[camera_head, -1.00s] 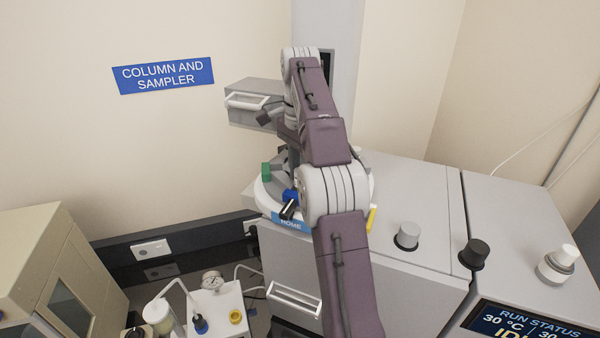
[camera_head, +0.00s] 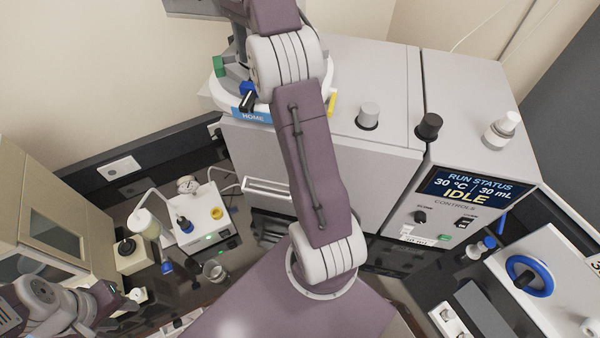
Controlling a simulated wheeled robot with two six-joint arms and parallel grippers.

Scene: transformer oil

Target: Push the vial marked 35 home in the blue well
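The blue well seems to be the blue block (camera_head: 247,88) on the white carousel (camera_head: 219,95), above the HOME label; a black bar sticks out beside it. I cannot make out a vial marked 35 or its number. My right arm (camera_head: 310,150) runs up the middle and hides much of the carousel; its wrist is past the top edge and I cannot identify its gripper. My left gripper (camera_head: 122,298) is low at the left, far from the carousel; its fingers are too small and dark to read.
A grey machine (camera_head: 350,75) carries several knobs and an IDLE display (camera_head: 465,190). A white pump unit (camera_head: 200,215) stands at left on the dark bench, with a glass beaker (camera_head: 214,272) near it. A blue handwheel (camera_head: 530,277) is at right.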

